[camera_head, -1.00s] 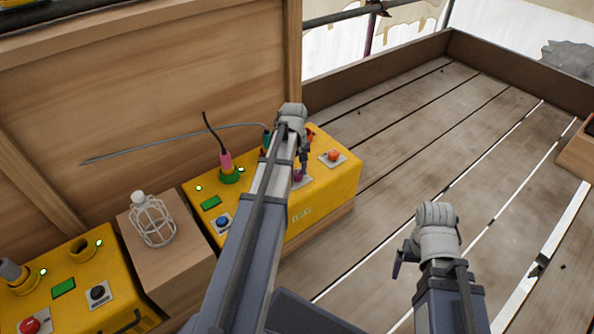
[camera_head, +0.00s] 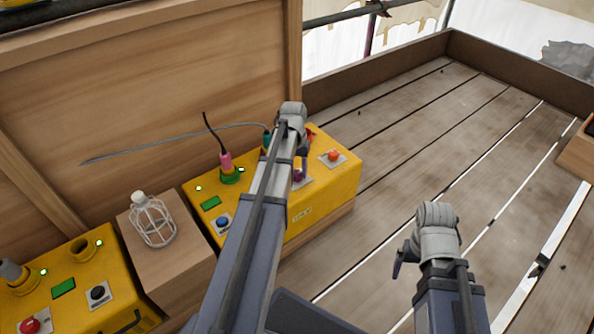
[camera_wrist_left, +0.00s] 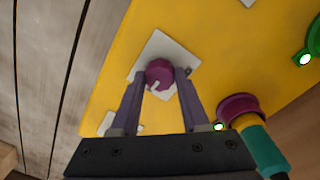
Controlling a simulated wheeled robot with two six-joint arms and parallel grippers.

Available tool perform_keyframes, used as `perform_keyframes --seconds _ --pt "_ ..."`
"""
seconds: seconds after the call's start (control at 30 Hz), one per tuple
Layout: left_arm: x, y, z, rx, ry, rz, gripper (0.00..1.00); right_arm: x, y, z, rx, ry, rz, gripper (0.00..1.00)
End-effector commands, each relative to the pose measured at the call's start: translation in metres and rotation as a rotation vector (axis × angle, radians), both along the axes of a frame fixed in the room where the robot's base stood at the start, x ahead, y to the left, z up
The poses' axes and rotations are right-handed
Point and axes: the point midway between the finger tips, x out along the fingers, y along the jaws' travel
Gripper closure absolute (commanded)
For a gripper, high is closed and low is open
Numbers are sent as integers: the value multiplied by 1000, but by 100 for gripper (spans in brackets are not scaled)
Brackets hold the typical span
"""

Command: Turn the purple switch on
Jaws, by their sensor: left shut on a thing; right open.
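The purple switch (camera_wrist_left: 160,73) is a round knob with a pale mark on a white square plate (camera_wrist_left: 175,47), on top of the yellow box (camera_head: 335,185). In the left wrist view my left gripper (camera_wrist_left: 160,82) has its two fingers on either side of the knob, shut on it. In the head view the left gripper (camera_head: 300,172) reaches down over the purple switch (camera_head: 298,177), and my arm hides part of the box. My right gripper (camera_head: 402,258) is open and empty above the plank floor, away from the box.
An orange-red knob (camera_head: 333,155) and a blue knob (camera_head: 222,221) sit on the same box. Plugs with cables, one pink (camera_head: 226,162), stand at its back. A caged lamp (camera_head: 152,222) stands on a wooden block to the left.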

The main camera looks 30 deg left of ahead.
Motion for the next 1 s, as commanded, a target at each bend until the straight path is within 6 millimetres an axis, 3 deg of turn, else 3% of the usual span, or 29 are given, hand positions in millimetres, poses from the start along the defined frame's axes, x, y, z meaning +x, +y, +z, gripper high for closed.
perform_keyframes --seconds 0.47,0.5,0.77,1.0 --pt "0 0 0 0 0 -14 100 0 0 0 0 0 0 8" --pt "0 0 0 0 0 -14 53 0 0 0 0 0 0 8" --pt "0 0 0 0 0 -13 25 0 0 0 0 0 0 8" --pt "0 0 0 0 0 -13 25 0 0 0 0 0 0 8"
